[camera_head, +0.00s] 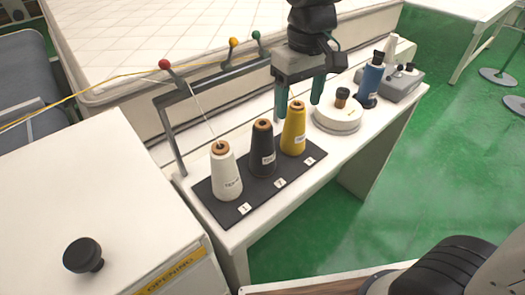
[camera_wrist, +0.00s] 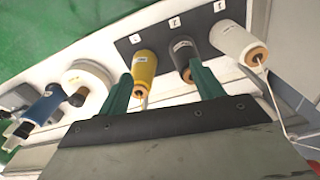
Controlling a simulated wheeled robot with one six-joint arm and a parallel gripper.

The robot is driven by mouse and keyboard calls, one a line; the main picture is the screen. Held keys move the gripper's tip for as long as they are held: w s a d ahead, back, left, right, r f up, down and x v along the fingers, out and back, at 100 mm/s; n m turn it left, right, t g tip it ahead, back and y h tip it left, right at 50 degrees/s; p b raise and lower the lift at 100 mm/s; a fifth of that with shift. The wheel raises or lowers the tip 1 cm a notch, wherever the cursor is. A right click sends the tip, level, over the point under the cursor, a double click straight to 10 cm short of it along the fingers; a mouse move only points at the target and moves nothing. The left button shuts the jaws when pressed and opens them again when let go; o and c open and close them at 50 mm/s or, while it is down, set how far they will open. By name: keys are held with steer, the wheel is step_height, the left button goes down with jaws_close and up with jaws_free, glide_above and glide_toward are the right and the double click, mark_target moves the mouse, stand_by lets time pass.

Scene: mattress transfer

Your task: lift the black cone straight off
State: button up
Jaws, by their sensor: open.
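The black cone (camera_head: 263,150) stands upright on the dark mat (camera_head: 241,205), in the middle of a row. The white cone (camera_head: 225,172) is on its left and the yellow cone (camera_head: 294,129) on its right. My gripper (camera_head: 301,113) is open and empty, with green fingers pointing down, behind and above the yellow cone in the head view. In the wrist view the black cone (camera_wrist: 184,55) shows beyond the tip of the right-hand finger, and the yellow cone (camera_wrist: 144,72) shows between the fingers. I cannot tell whether any finger touches a cone.
A thread rack (camera_head: 205,85) with red, yellow and green knobs stands behind the cones. A thread runs from it to the white cone. A round white tin (camera_head: 338,118), a blue bottle (camera_head: 371,77) and a grey device (camera_head: 403,85) stand to the right. A mattress (camera_head: 160,40) lies behind.

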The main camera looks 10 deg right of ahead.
steer(key=n, duration=0.2)
glide_above(262, 133)
steer(key=w, duration=0.3)
step_height(262, 133, down, 3)
steer(key=f, duration=0.5)
steer(key=s+f, duration=0.1)
steer(key=f, duration=0.1)
steer(key=shift+d+f, duration=0.15)
steer(key=shift+f, duration=0.05)
jaws_close()
step_height(262, 133, up, 10)
